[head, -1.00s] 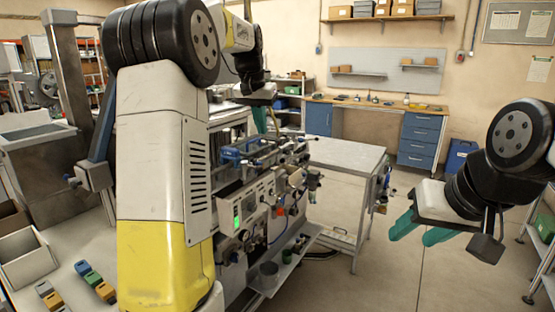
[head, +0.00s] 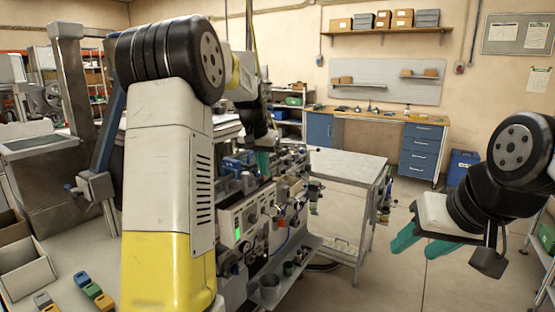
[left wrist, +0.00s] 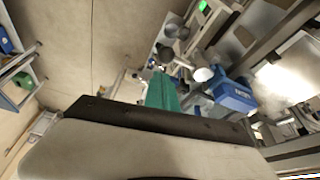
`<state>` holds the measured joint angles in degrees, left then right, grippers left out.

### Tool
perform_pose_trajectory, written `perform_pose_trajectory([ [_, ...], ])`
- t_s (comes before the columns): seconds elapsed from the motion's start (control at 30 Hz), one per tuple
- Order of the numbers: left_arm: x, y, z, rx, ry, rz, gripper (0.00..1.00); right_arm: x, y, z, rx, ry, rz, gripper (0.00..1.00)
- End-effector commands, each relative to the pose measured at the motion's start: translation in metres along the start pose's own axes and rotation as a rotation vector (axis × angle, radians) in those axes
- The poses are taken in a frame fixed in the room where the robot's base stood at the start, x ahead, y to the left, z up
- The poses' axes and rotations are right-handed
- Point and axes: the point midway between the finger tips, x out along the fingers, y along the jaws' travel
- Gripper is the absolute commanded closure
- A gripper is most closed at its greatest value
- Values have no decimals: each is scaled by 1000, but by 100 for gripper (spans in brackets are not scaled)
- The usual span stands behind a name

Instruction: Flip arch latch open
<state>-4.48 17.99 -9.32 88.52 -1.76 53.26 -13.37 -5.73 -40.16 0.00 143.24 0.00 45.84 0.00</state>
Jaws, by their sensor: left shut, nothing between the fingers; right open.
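The grey machine (head: 232,220) carries a crowded top of knobs, fittings and blue parts. I cannot single out the arch latch for certain. A blue part (head: 238,161) sits on the machine's top; a blue block also shows in the left wrist view (left wrist: 232,93), right of my fingers. My left gripper (head: 262,163) is shut and empty, pointing down among the fittings at the machine's top. Its teal fingers also show in the left wrist view (left wrist: 162,92); contact cannot be told. My right gripper (head: 420,246) is open and empty, far right of the machine.
A grey metal table (head: 348,164) stands behind and right of the machine. Small coloured blocks (head: 94,290) and an open box (head: 25,270) lie on the bench at lower left. A metal cup (head: 270,287) stands on the machine's low shelf. The floor between machine and right arm is clear.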

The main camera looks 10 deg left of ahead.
Motion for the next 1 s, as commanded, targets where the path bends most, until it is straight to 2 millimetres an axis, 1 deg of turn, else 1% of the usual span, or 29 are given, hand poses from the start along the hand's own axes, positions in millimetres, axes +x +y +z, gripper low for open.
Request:
perform_pose_trajectory([
  [0.07,-1,0,7,0,-1,0,100,0,0,0,0,-1,0,53],
  [0.2,-1,0,12,0,-1,0,100,0,0,0,0,-1,0,53],
  [0.57,-1,0,12,3,-1,1,100,0,0,0,0,-1,0,53],
  [1.0,-3,0,16,70,-2,27,100,0,0,0,0,-1,0,53],
])
